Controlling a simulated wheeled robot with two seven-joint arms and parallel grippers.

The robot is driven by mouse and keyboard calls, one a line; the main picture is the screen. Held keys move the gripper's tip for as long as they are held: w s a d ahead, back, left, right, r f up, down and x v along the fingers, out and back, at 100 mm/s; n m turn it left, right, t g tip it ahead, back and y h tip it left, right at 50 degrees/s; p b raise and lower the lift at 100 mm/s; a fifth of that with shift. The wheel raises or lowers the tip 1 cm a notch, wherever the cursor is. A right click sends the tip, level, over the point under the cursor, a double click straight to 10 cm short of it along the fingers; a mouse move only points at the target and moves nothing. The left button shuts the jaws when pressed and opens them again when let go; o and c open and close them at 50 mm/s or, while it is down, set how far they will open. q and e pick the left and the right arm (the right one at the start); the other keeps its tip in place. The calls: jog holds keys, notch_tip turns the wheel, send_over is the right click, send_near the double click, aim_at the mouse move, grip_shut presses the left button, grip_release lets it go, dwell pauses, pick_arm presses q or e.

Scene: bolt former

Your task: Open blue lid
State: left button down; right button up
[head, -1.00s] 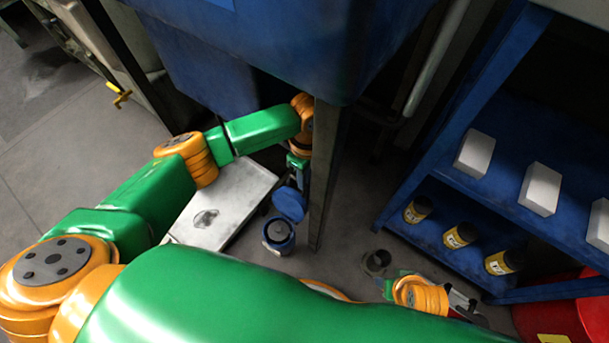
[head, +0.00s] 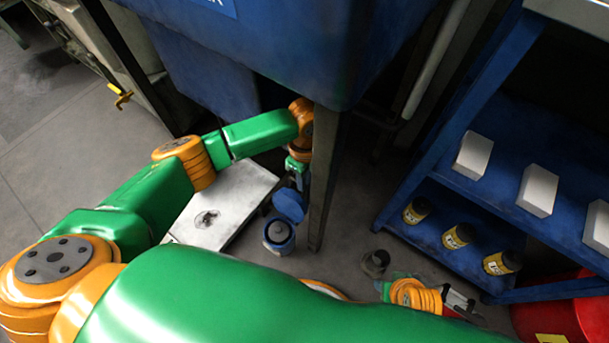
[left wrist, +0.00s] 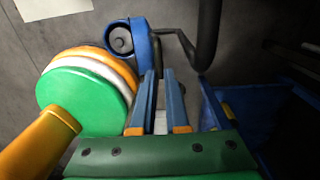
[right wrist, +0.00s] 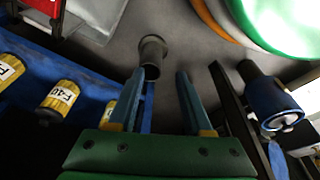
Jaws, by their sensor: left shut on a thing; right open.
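The blue canister (head: 279,236) stands on the floor below the big blue bin, with its dark round opening showing. Its blue lid (head: 289,205) is swung up and tilted back at the far side of the opening. My left gripper (head: 298,178) points down at the lid from behind. In the left wrist view my left gripper (left wrist: 158,72) is shut on the lid's edge, beside the canister (left wrist: 122,42); the exact contact is hard to see. My right gripper (right wrist: 161,74) is open and empty, low at the right. The canister also shows in the right wrist view (right wrist: 270,98).
A metal leg (head: 327,180) stands just right of the lid, under the blue bin (head: 290,50). A white plate (head: 225,205) lies left of the canister. A grey cup (head: 375,263) stands right of it. A blue shelf (head: 450,180) holds white boxes and yellow-black jars.

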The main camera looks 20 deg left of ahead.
pick_arm(q)
jog(key=p, duration=0.1)
jog(key=s+r+p, duration=0.1)
jog(key=p, duration=0.1)
jog(key=shift+s+a+t, duration=0.2)
jog(key=shift+a+t, duration=0.05)
jog(key=shift+t, duration=0.05)
jog(key=p, duration=0.1)
jog(key=s+p, duration=0.1)
jog(key=p, duration=0.1)
jog(key=shift+s+a+f, duration=0.25)
jog(key=shift+s+a, duration=0.05)
pick_arm(e)
jog(key=s+d+f, duration=0.3)
jog(key=s+f, duration=0.1)
jog(key=s, duration=0.3)
jog(key=shift+d+f+h, duration=0.25)
jog(key=shift+f+h, duration=0.05)
